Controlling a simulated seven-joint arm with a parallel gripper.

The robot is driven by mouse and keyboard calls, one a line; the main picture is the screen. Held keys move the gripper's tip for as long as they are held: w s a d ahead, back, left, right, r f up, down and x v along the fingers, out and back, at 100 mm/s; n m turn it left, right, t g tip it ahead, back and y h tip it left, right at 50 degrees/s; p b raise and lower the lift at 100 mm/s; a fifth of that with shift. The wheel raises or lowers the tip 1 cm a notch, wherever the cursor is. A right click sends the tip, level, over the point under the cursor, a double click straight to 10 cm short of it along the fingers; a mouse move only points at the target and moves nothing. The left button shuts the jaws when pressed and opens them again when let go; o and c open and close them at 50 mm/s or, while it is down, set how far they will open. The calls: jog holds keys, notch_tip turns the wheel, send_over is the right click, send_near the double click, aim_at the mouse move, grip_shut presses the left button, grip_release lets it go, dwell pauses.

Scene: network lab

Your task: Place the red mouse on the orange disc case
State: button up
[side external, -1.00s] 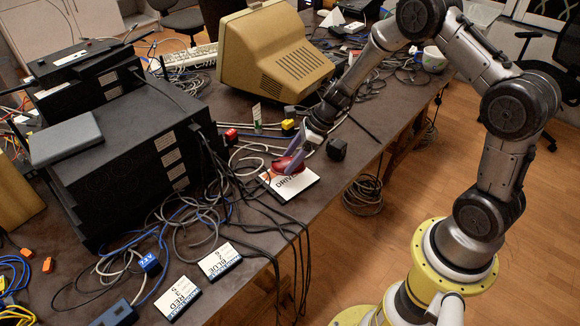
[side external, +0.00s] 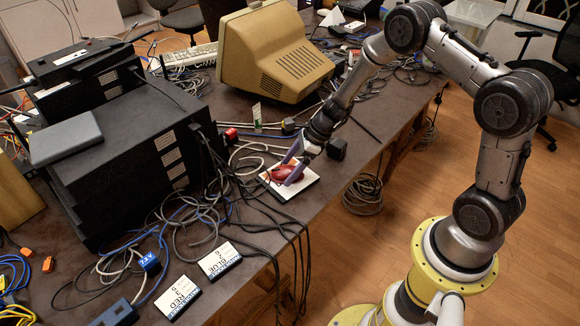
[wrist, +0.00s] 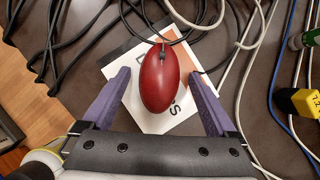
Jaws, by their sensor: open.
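The red mouse (side external: 283,174) lies on the orange disc case (side external: 305,187), a white case with an orange patch and dark lettering near the table's front edge. In the wrist view the mouse (wrist: 157,82) sits over the middle of the case (wrist: 187,125) and hides part of its lettering. My gripper (side external: 289,168) is open around the mouse. In the wrist view its purple fingers stand on either side of the mouse, with a gap on both sides.
The blue case (side external: 220,261) and the red case (side external: 178,297) lie nearer the camera along the table edge. Loose cables run beside the orange case. A black block (side external: 337,149) and a beige monitor (side external: 275,55) stand beyond it.

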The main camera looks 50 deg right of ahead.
jog(key=shift+r, duration=0.35)
jog(key=v, duration=1.2)
jog(key=s+a+r+n+h, duration=0.1)
jog(key=s+a+r+n, duration=0.2)
jog(key=s+r+n, duration=0.25)
jog(key=s+a+r+n, duration=0.4)
jog(key=r+n, duration=0.3)
jog(key=s+d+r+n+t+h, duration=0.1)
jog(key=s+r+n+h, duration=0.2)
jog(key=s+n, duration=1.1)
jog(key=v, duration=0.2)
jog(key=shift+s+r, duration=0.2)
jog(key=shift+r, duration=0.15)
